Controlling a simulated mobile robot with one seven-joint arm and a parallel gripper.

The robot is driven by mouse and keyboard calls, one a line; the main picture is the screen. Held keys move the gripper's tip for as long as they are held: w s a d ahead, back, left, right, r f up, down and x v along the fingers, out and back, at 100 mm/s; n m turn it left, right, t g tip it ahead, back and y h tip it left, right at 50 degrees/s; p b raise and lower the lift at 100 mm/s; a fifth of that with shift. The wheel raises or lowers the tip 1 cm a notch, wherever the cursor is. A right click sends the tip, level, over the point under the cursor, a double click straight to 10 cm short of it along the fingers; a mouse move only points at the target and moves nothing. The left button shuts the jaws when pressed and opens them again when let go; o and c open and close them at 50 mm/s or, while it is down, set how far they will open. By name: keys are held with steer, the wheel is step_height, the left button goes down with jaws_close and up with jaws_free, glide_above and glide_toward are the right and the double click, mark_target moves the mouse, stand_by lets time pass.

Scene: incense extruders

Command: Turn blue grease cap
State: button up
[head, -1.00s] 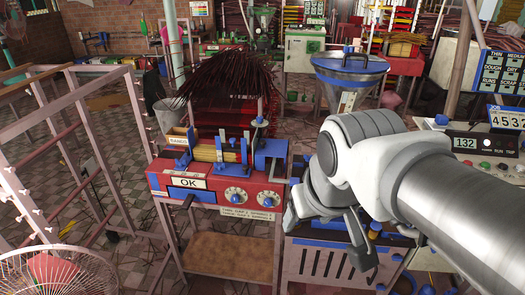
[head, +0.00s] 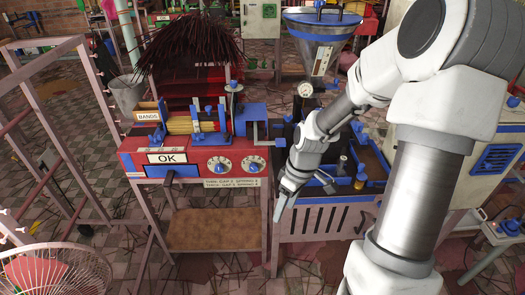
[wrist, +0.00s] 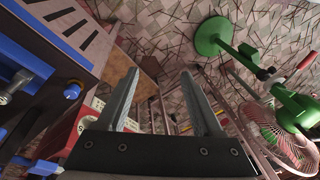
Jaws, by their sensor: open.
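My gripper (head: 282,205) is in front of the extruder's left front corner in the head view, pointing down, with nothing visible in it. In the wrist view its two fingers (wrist: 163,95) stand apart, with floor showing between them. I cannot tell for certain which part is the blue grease cap. In the wrist view a small blue knob (wrist: 72,91) sits on the machine at the left, apart from the fingers.
The extruder (head: 325,222) has a blue-rimmed hopper (head: 322,38) and a gauge (head: 305,90). A red bench (head: 195,160) with an OK sign and two dials stands left. A pink rack (head: 70,130) and a wire fan (head: 50,275) are farther left. A green stand (wrist: 213,36) shows in the wrist view.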

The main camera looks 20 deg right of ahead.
step_height(320, 180, down, 6)
steer(key=w+d+f+t+y, duration=0.1)
steer(key=d+y, duration=0.1)
steer(key=y, duration=0.1)
steer(key=w+d+r+t+y+b, duration=0.1)
steer(key=w+d+t+b, duration=0.3)
steer(key=d+t, duration=0.85)
steer(key=shift+m+g, duration=0.4)
steer(key=shift+g, duration=0.45)
steer(key=x, duration=0.5)
steer(key=d+x, duration=0.1)
steer(key=x, duration=0.5)
steer(key=w+x, duration=0.1)
steer(key=x, duration=0.5)
steer(key=shift+d+p, duration=0.3)
steer(key=shift+p, duration=0.1)
jaws_close()
